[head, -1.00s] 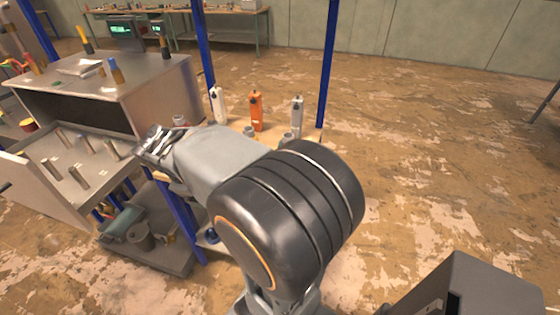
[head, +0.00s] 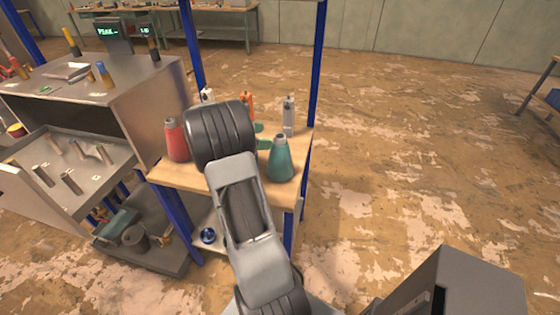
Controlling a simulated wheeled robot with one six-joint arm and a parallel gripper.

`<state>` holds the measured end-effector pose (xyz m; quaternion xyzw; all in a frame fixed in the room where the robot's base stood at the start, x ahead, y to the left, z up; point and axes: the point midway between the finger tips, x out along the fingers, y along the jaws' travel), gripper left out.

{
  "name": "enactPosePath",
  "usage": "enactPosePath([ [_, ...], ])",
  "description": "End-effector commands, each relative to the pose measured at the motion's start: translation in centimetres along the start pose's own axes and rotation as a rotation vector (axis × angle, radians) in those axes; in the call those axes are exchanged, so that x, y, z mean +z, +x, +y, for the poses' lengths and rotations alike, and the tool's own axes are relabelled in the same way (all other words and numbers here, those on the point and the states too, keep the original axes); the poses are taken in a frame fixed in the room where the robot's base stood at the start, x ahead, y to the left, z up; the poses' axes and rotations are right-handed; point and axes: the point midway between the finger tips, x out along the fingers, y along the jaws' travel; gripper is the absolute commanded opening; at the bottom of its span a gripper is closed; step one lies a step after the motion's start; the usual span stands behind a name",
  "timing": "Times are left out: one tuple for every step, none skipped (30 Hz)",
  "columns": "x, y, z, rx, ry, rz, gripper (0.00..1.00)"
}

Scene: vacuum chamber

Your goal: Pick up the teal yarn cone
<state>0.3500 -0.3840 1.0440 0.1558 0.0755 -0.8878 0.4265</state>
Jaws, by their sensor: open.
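The teal yarn cone (head: 281,161) stands upright on the wooden top of a small blue-framed bench (head: 190,179) in the head view. Nothing visible touches the teal cone.
A red cone (head: 177,141) stands at the bench's left. White, orange (head: 248,104) and grey (head: 288,116) bottle-like items stand at the back. Small green pieces (head: 264,143) lie behind the teal cone. A blue post (head: 318,70) rises at the right rear. Floor to the right is clear.

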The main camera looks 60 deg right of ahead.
Motion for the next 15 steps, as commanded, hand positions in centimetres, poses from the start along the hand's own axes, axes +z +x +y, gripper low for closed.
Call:
enactPosePath([
  [0.0,0.7,-0.1,-0.003,-0.001,0.000,0.88],
  [0.0,1.0,-0.1,-0.003,0.000,0.000,0.88],
  [0.0,1.3,-0.1,-0.003,0.000,0.001,0.88],
  [0.0,1.6,-0.1,-0.002,0.000,0.001,0.88],
  [0.0,1.7,0.0,-0.001,0.000,0.001,0.88],
  [0.0,1.9,0.0,-0.001,0.000,0.001,0.88],
  [-0.1,1.9,0.0,0.000,0.000,0.001,0.88],
  [0.0,2.0,0.0,-0.001,0.000,0.001,0.88],
  [0.0,2.3,0.0,-0.001,0.000,0.001,0.88],
  [0.0,2.5,0.0,-0.002,0.000,0.001,0.88],
  [0.0,2.8,0.0,-0.003,0.000,0.001,0.88],
  [0.0,3.4,0.0,-0.003,0.000,0.002,0.88],
  [0.0,3.8,0.1,-0.004,-0.001,0.002,0.88],
  [0.0,4.2,0.1,-0.004,-0.001,0.001,0.88],
  [0.0,4.8,0.2,-0.004,0.000,0.002,0.88],
])
